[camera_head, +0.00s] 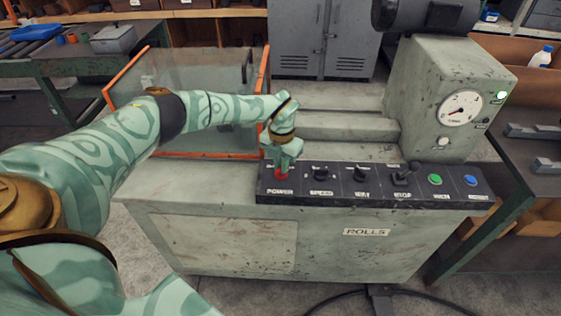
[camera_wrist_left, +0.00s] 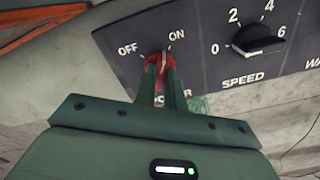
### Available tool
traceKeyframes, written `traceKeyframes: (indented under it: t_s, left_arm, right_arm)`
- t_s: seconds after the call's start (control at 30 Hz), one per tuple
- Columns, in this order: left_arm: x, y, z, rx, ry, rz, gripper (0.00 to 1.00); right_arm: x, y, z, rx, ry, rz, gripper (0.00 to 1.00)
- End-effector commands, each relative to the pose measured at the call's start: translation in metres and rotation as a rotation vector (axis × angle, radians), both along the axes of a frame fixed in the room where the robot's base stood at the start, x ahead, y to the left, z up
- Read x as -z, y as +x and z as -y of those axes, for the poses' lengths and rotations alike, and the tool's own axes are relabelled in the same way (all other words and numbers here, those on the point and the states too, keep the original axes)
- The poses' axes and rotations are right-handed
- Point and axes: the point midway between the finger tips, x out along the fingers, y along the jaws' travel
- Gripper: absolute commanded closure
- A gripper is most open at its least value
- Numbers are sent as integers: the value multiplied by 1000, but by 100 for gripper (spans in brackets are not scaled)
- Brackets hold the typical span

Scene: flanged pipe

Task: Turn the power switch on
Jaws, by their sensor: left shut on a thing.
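The red power switch (camera_head: 281,174) is at the left end of the black control panel (camera_head: 331,193) on the grey machine. In the left wrist view the switch (camera_wrist_left: 161,58) sits below the OFF and ON labels. Its upper end is near the ON label, but its exact angle is partly hidden by the fingers. My left gripper (camera_head: 282,163) comes down from above onto the switch. Its two fingers (camera_wrist_left: 162,77) are shut on the red knob, one on each side. My right gripper is not in view.
A gauge (camera_head: 461,108) and lit green lamp (camera_head: 502,96) are on the housing. An orange-framed guard (camera_head: 263,75) stands behind my left arm.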

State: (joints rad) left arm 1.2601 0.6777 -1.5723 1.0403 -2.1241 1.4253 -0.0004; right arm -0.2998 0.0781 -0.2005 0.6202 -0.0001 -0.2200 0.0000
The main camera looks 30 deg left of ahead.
Motion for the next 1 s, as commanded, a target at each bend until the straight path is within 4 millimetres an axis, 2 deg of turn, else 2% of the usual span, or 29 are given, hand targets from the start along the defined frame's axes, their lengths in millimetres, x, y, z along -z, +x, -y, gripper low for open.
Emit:
traceKeyframes:
  t_s: [0.4,1.0]
  left_arm:
    - [-1,0,0,223,0,1,100]
    - [0,1,0,270,1,2,100]
  right_arm:
    - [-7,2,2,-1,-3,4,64]
    - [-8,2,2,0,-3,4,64]
